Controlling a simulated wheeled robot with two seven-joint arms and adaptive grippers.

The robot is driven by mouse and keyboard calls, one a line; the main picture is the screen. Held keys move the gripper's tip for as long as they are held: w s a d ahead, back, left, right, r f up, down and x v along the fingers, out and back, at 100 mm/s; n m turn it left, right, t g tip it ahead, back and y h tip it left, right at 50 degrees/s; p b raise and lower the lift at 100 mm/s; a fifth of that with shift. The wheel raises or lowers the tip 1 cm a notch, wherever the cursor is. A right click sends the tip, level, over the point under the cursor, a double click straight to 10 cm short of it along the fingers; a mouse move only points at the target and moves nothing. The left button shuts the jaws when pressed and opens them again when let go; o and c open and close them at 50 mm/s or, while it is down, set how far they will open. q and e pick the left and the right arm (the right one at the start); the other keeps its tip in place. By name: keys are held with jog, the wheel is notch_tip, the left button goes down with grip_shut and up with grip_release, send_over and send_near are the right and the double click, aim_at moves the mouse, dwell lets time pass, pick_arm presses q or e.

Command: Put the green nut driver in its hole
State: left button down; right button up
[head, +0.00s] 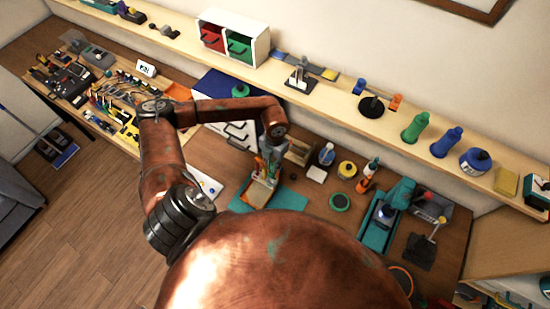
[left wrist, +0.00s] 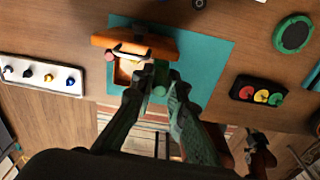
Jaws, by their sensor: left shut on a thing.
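My left gripper (head: 271,165) is over the teal mat in the head view. In the left wrist view its fingertips (left wrist: 160,82) are shut on a small green piece (left wrist: 161,73), which looks like the green nut driver; the fingers hide most of it. An orange open case (left wrist: 133,46) lies on the mat just past the fingertips. A black block (left wrist: 258,91) with red, yellow and green round tops stands right of the mat. A white rack (left wrist: 40,75) with several coloured tips lies to the left. I cannot tell which hole belongs to the driver. My right gripper is not in view.
The teal mat (left wrist: 205,62) is mostly clear right of the case. A round green-rimmed pad (left wrist: 293,34) lies at upper right. In the head view, bottles and a teal vise-like device (head: 383,222) stand to the right, and a shelf (head: 330,92) runs along the wall.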

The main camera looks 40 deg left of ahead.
aim_at(272, 174)
pick_arm(q)
jog(key=shift+a+n, duration=0.1)
jog(key=shift+n, duration=0.2)
jog(key=shift+f+b, duration=0.15)
jog(key=shift+b, duration=0.2)
jog(key=shift+f+b, duration=0.3)
jog(key=shift+s+f+b, duration=0.15)
jog(key=shift+f+b, duration=1.25)
jog(key=shift+f, duration=0.25)
jog(key=shift+b, duration=0.35)
jog(key=shift+s+f+b, duration=0.1)
jog(key=shift+f+b, duration=0.85)
jog(key=shift+f, duration=0.25)
dwell(0.6)
